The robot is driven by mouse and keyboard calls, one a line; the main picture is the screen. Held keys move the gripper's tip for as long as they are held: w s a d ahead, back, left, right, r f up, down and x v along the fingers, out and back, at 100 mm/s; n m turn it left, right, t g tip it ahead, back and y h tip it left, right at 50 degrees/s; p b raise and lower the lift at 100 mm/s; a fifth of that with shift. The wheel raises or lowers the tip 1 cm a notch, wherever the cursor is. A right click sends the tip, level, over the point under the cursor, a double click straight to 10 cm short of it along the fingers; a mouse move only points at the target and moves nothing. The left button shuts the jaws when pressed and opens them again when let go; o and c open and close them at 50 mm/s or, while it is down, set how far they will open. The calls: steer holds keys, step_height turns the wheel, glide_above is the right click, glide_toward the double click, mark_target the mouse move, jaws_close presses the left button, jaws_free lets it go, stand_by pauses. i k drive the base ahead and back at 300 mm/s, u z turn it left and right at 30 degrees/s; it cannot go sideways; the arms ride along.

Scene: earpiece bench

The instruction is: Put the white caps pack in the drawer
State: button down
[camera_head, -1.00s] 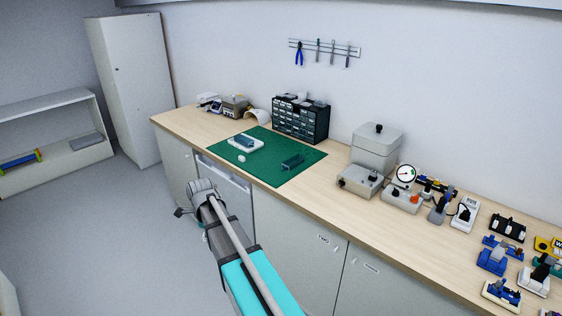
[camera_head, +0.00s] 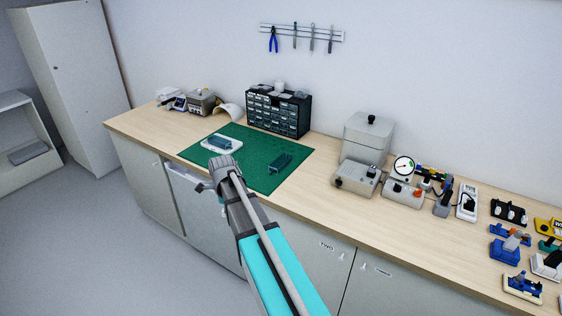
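My gripper (camera_head: 218,172) is at the front edge of the bench, over the near edge of the green mat in this view. I see it from behind, so its fingers and anything between them are hidden. I cannot make out a white caps pack for certain; the small white item on the mat seen earlier is not visible now, and the gripper covers that area. A dark small-drawer cabinet (camera_head: 277,111) stands at the back of the bench. Below the worktop, left of my gripper, is a pale front panel (camera_head: 200,207) with a protruding top edge.
The green mat (camera_head: 240,133) holds a white tray (camera_head: 231,151) with a teal piece and a separate dark teal block (camera_head: 279,164). A grey machine (camera_head: 366,140) and several small fixtures fill the right side. The wooden worktop (camera_head: 152,124) is clear at left front.

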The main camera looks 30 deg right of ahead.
mark_target(280, 165)
steer(key=z, duration=0.4)
steer(key=i, duration=0.85)
steer(key=z, duration=0.55)
steer(key=k, duration=0.9)
steer(key=z, duration=0.15)
steer(key=i, duration=0.85)
